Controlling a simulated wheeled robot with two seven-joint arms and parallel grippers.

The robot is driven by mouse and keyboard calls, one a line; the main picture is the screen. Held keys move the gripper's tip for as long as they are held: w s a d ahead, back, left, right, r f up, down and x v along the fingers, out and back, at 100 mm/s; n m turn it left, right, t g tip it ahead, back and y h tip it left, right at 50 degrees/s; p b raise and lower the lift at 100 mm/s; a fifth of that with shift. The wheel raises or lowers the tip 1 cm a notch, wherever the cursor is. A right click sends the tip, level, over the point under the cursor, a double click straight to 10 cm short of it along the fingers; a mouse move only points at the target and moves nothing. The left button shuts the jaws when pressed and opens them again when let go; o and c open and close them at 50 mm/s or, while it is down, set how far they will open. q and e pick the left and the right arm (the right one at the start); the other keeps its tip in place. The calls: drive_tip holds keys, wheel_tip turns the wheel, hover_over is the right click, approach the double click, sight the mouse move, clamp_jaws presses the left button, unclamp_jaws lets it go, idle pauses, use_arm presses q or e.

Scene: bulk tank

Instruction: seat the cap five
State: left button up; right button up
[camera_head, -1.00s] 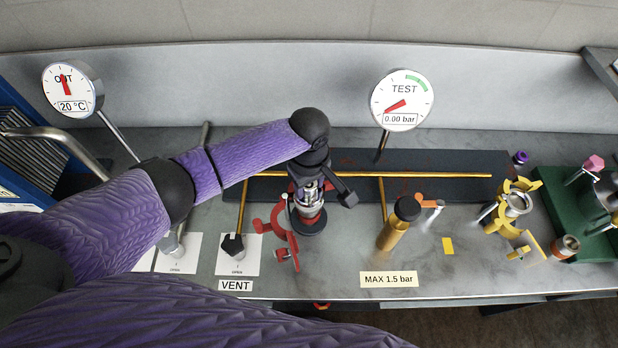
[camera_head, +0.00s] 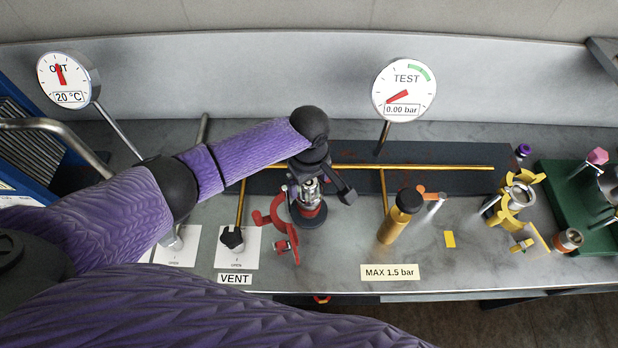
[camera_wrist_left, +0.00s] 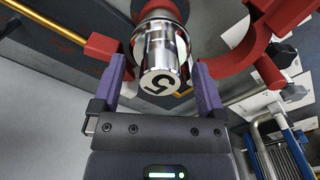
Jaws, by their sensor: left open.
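The cap five (camera_wrist_left: 162,62) is a shiny metal cylinder with a black 5 on its end face, seen in the left wrist view. In the head view it shows small (camera_head: 309,190) under my left gripper, above a dark round base with a red band. My left gripper (camera_wrist_left: 160,75) is open, one purple finger on each side of the cap, with small gaps showing. A red clamp (camera_head: 270,217) hangs open beside the fitting; its red arms (camera_wrist_left: 237,55) flank the cap in the wrist view. How the cap meets the fitting is hidden. My right gripper is not in view.
A brass bottle-like part (camera_head: 396,222) with a black top stands right of the fitting. A yellow clamp (camera_head: 514,205) is further right. The TEST gauge (camera_head: 404,89) reads 0.00 bar. A black VENT knob (camera_head: 231,239) stands left.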

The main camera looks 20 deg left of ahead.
use_arm(q)
drive_tip(key=shift+r, duration=0.1)
wheel_tip(320, 180, up, 10)
drive_tip(key=p, duration=0.3)
idle(0.3)
